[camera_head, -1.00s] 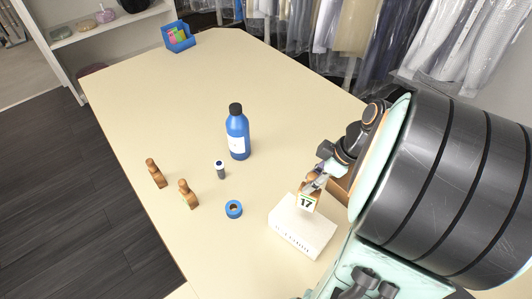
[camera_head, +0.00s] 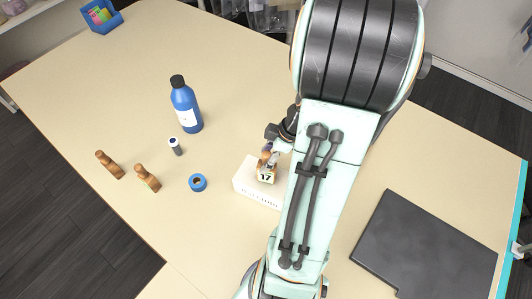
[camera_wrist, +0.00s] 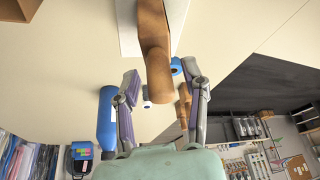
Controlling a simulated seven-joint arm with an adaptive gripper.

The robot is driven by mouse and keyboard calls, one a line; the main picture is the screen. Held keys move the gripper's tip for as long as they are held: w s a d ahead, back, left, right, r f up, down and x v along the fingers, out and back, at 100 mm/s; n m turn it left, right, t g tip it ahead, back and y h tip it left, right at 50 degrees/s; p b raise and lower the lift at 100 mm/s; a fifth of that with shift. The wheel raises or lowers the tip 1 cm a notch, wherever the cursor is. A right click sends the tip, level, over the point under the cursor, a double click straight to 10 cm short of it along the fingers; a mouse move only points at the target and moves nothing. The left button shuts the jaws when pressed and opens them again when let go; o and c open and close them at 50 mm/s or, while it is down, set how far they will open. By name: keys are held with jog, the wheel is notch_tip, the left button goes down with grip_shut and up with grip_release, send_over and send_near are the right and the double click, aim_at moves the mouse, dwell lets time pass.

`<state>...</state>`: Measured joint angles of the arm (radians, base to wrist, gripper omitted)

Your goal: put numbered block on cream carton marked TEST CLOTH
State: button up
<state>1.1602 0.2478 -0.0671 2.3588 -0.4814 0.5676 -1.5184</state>
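The numbered block (camera_head: 266,173), a wooden piece marked 17 with a knobbed handle, stands on the cream carton (camera_head: 247,185) at the middle of the head view. The carton's lettering is too small to read. In the wrist view the block's brown handle (camera_wrist: 155,55) points toward me, and the pale carton (camera_wrist: 127,32) shows behind it. My gripper (camera_wrist: 157,80) has a finger on each side of the handle, with narrow gaps on both sides, so it looks open. In the head view my gripper (camera_head: 272,151) is at the block's top, partly hidden by my arm.
A blue bottle (camera_head: 186,108), a small dark-and-white cylinder (camera_head: 175,147), a blue ring (camera_head: 198,183) and two wooden pieces (camera_head: 109,164) (camera_head: 147,178) stand left of the carton. A blue bin (camera_head: 101,16) is at the far left. A dark mat (camera_head: 425,245) lies at right.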

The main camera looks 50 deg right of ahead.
jog(key=v, duration=1.2)
jog(key=shift+r, duration=0.2)
jog(key=shift+w, duration=0.1)
